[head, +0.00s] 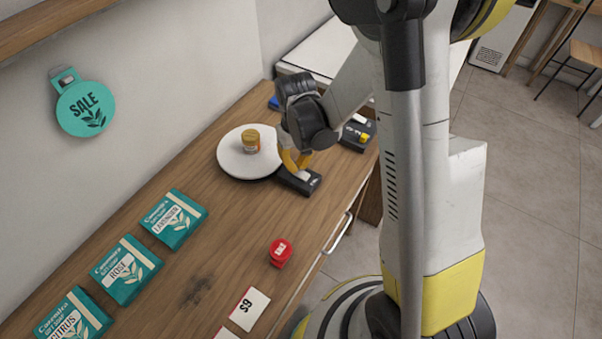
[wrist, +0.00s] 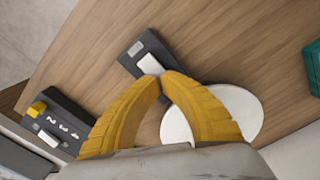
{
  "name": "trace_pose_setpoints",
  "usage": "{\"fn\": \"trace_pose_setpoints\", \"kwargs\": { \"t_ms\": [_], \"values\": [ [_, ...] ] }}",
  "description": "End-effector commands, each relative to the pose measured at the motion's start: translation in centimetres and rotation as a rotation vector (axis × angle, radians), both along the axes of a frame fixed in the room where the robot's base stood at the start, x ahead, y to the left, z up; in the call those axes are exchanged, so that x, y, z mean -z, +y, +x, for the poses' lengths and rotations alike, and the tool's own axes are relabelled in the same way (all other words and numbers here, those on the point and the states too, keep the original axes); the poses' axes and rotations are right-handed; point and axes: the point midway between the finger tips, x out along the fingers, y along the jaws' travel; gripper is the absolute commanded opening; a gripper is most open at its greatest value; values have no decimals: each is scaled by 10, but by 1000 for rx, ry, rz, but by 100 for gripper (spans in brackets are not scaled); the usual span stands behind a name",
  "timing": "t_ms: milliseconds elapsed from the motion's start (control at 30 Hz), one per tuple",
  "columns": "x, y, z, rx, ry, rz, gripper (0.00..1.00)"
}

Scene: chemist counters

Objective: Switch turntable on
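The turntable, a round white disc (head: 231,163), lies on the wooden counter with a small amber jar (head: 251,141) on it. The disc also shows in the wrist view (wrist: 248,101), partly behind my fingers. A black switch box (head: 310,186) with a white rocker lies beside the disc. In the wrist view the box (wrist: 131,45) has its white rocker (wrist: 150,64) right at my fingertips. My gripper (head: 298,165) has its yellow fingers pointing down over the box, tips together and nothing held (wrist: 162,76). I cannot tell whether the tips touch the rocker.
A second black control box (wrist: 58,122) with a yellow knob stands farther along the counter, also in the head view (head: 351,138). A red item (head: 281,252), price cards (head: 249,308) and teal soap boxes (head: 174,218) lie nearer. The counter between is clear.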

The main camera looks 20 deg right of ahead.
Motion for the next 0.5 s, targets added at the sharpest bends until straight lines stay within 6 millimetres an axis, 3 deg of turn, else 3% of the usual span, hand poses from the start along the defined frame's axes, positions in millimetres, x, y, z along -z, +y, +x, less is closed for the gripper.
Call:
{"fn": "trace_pose_setpoints", "kwargs": {
  "t_ms": [500],
  "values": [
    [8, 0, 0, 0, 0, 0, 0]
  ]
}}
